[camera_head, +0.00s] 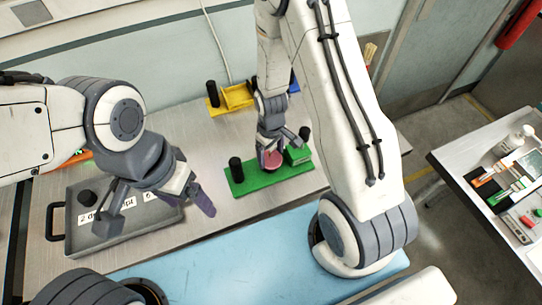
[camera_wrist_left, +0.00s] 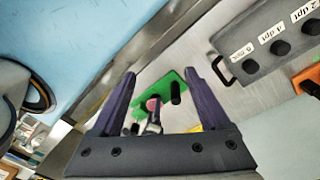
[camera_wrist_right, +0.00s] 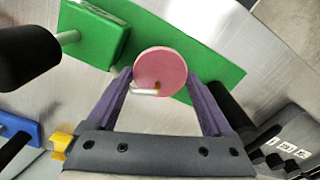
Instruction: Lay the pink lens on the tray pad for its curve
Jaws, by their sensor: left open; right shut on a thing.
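The pink lens (camera_head: 272,160) is a round disc at the green fixture (camera_head: 263,181). My right gripper (camera_wrist_right: 159,76) is shut on the lens, with a finger at either side of it in the right wrist view. Whether the lens still touches the fixture is unclear. The grey tray (camera_head: 78,238) with a handle is at the left. In the left wrist view it shows dark round pads (camera_wrist_left: 281,48) beside white dpt labels; the text is partly unreadable. My left gripper (camera_head: 155,211) is open and empty above the tray, covering part of it.
A yellow fixture (camera_head: 236,97) and a blue one (camera_head: 294,84) stand behind the green fixture. Black posts (camera_head: 236,168) rise from the green fixture. An orange item (camera_head: 80,155) lies behind the tray. Bare metal table shows between tray and green fixture. A side table (camera_head: 450,155) is at right.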

